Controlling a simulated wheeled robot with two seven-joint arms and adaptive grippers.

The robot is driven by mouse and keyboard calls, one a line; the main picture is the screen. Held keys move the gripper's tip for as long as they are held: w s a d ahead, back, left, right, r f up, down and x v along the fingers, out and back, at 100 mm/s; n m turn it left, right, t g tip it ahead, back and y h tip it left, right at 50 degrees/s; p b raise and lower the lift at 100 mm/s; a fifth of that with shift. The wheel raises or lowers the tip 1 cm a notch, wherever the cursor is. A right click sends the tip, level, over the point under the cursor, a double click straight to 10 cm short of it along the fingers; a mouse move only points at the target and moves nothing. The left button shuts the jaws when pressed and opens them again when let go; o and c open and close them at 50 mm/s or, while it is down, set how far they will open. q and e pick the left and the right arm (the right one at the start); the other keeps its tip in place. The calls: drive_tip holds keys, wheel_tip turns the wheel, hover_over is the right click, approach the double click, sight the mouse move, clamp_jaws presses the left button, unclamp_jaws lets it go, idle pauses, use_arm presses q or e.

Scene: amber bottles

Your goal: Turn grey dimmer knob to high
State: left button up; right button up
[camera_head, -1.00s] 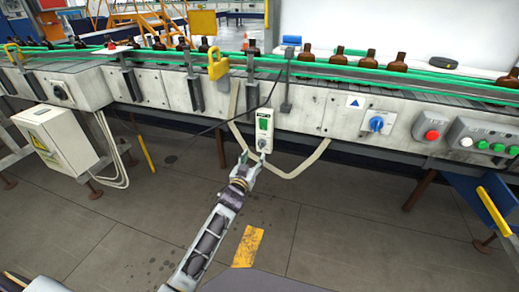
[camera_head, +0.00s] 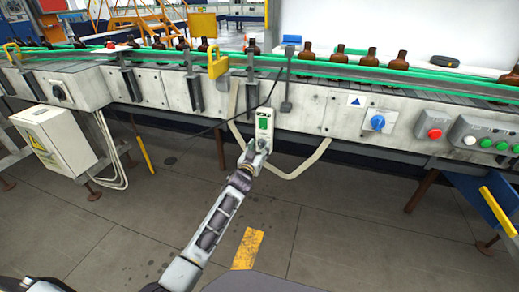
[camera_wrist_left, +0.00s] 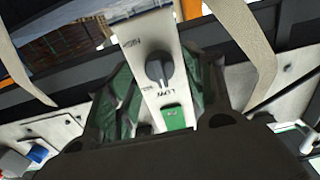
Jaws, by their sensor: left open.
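The grey dimmer knob (camera_wrist_left: 158,68) sits on the face of a white control box (camera_head: 265,118) hanging at the front of the conveyor. A green panel (camera_head: 264,123) is above the knob in the head view. In the left wrist view the box is upside down, and the knob's marker line points down the picture, towards the green part. Its small labels are hard to read. My left gripper (camera_head: 256,157) is at the box's lower end, with its open fingers (camera_wrist_left: 160,88) on either side of the knob. I cannot tell whether they touch it. My right gripper is not seen.
Beige cable (camera_head: 308,163) loops below the box. Amber bottles (camera_head: 369,57) stand on the belt. A white electrical cabinet (camera_head: 55,140) is at left.

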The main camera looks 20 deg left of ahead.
use_arm(q)
drive_tip(key=shift+w, duration=0.3)
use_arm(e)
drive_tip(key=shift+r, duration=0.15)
use_arm(q)
drive_tip(key=shift+c, duration=0.2)
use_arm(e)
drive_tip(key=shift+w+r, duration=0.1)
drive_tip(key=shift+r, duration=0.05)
use_arm(q)
drive_tip(key=c, duration=1)
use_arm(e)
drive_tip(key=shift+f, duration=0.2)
